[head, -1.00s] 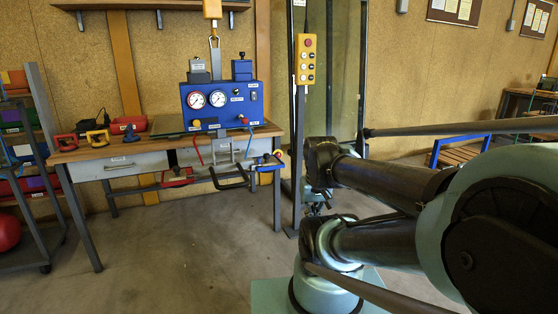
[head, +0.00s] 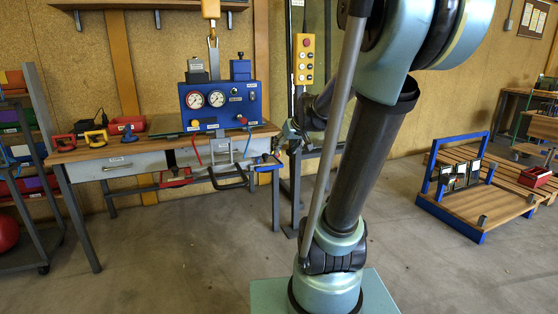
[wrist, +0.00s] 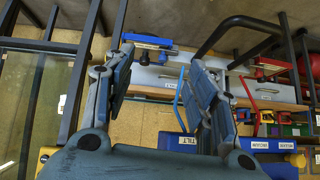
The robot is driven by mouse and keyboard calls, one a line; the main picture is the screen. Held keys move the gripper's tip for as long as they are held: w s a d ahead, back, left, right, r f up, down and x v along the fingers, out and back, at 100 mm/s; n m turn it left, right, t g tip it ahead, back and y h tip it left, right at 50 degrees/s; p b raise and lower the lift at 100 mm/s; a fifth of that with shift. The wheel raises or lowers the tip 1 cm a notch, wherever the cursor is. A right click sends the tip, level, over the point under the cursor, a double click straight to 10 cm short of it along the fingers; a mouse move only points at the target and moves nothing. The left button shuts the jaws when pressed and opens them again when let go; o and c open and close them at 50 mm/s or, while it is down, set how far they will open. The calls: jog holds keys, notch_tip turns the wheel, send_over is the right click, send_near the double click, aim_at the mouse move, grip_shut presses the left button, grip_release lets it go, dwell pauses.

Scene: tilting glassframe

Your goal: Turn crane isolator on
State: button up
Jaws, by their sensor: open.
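A blue control panel (head: 225,122) with two round gauges, a red knob and a small switch plate (head: 252,96) stands on the workbench. A grey box (head: 196,72) and a blue box (head: 241,70) sit on its top. I cannot read which part is the crane isolator. My gripper (wrist: 160,65) is open and empty in the wrist view, its two fingers wide apart. The blue panel (wrist: 265,145) shows there low at the right, upside down, with a TILT label. In the head view my gripper (head: 290,132) is small, just right of the bench and apart from the panel.
A yellow pendant (head: 304,60) hangs on a post right of the panel. A black bent handle (head: 228,182) and red-blue clamps stick out below the bench front. A blue-framed wooden pallet (head: 465,205) stands at right. Floor before the bench is clear.

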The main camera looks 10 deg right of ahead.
jog(key=w+f+n+t+y, duration=0.2)
jog(key=w+f, duration=0.1)
jog(key=w, duration=1.2)
jog(key=w+f+n+t+y, duration=0.1)
jog(key=w+f+t+y, duration=0.15)
jog(key=w, duration=1.15)
jog(key=n+t+h, duration=0.1)
jog(key=t, duration=0.4)
send_near(279, 156)
jog(key=shift+g, duration=0.25)
jog(key=x, duration=0.5)
jog(key=r+x, duration=0.1)
jog(key=x, duration=0.2)
jog(key=shift+w+a, duration=0.15)
jog(key=shift+a, duration=0.35)
jog(key=shift+c, duration=0.2)
jog(key=c, duration=1)
